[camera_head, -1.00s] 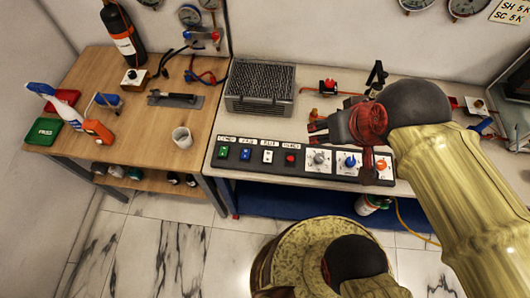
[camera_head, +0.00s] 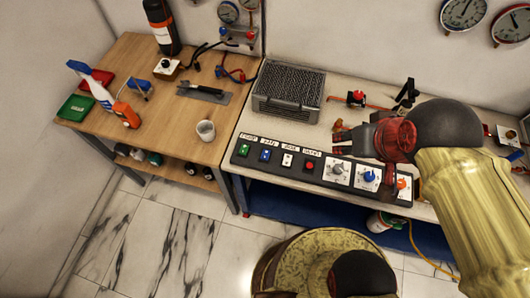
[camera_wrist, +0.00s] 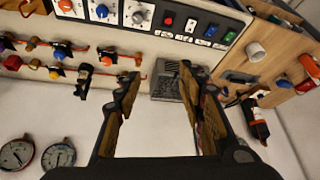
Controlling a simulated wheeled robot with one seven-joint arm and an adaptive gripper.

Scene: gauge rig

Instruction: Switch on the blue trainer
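No thing is legibly marked as the blue trainer. The dark control panel (camera_head: 322,171) on the right bench's front edge has green, blue, white and red switches in a row, then grey, blue and orange knobs. The blue switch (camera_head: 265,155) is second from left; it also shows in the wrist view (camera_wrist: 187,28). The blue knob (camera_head: 370,177) also shows in the wrist view (camera_wrist: 102,10). Small labels above the switches are too blurred to read. My gripper (camera_wrist: 160,75) is open and empty. In the head view my gripper (camera_head: 342,141) appears over the bench, behind the grey knob.
A grey mesh-topped box (camera_head: 288,90) stands behind the panel. A red-topped valve (camera_head: 357,97) is to its right. The wooden bench (camera_head: 180,125) at left holds a white cup (camera_head: 206,131), a spray bottle (camera_head: 105,92) and a blue-handled item (camera_head: 140,86). Gauges hang on the wall.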

